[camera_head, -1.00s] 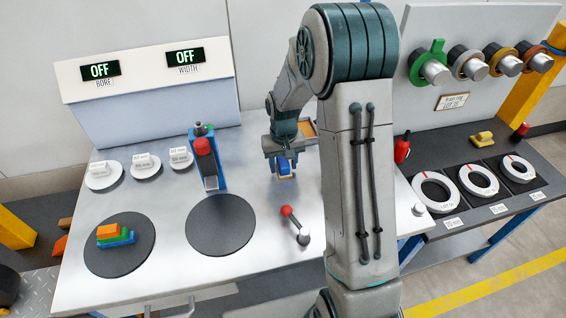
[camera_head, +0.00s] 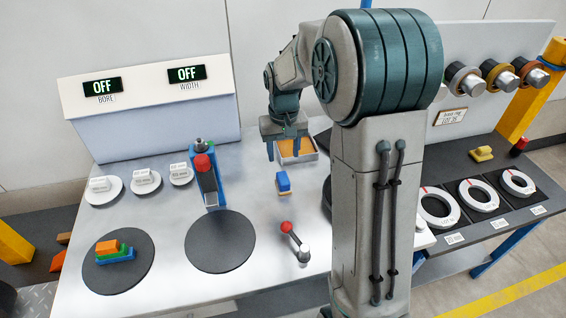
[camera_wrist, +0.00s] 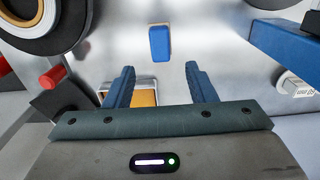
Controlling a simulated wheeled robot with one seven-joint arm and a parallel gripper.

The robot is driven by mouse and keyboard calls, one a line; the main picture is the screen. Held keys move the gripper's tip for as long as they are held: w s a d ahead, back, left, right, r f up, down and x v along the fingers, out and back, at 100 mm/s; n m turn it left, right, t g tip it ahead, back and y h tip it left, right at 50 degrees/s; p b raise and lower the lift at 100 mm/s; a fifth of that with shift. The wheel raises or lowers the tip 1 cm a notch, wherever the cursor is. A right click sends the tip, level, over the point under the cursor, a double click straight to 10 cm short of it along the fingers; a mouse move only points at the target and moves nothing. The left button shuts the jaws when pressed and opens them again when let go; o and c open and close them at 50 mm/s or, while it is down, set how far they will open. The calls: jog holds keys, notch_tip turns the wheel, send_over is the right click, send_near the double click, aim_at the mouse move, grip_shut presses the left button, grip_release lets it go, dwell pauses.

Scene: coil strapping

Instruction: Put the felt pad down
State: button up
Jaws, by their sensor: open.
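The felt pad (camera_head: 283,183), a small block with a blue top and a tan underside, rests on the bare metal bench top. Its blue top also shows in the wrist view (camera_wrist: 160,43), ahead of the fingers and apart from them. My gripper (camera_head: 283,150) is open and empty, behind and above the pad. In the wrist view its two blue fingers (camera_wrist: 160,72) are spread wide with nothing between their tips.
A tray with an orange-tan inside (camera_head: 311,157) lies behind the pad, partly hidden by my gripper. A red-knobbed lever (camera_head: 294,242) stands in front. A blue post with a red knob (camera_head: 207,180) and a dark disc (camera_head: 220,241) are at left.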

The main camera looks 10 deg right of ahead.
jog(key=s+r+t, duration=0.1)
jog(key=s+r, duration=0.2)
jog(key=s, duration=0.8)
jog(key=s+r+t, duration=0.1)
jog(key=s+r, duration=0.2)
jog(key=s, duration=0.8)
jog(key=shift+r+t, duration=0.25)
jog(key=shift+t, duration=0.15)
jog(key=shift+s+a, duration=0.15)
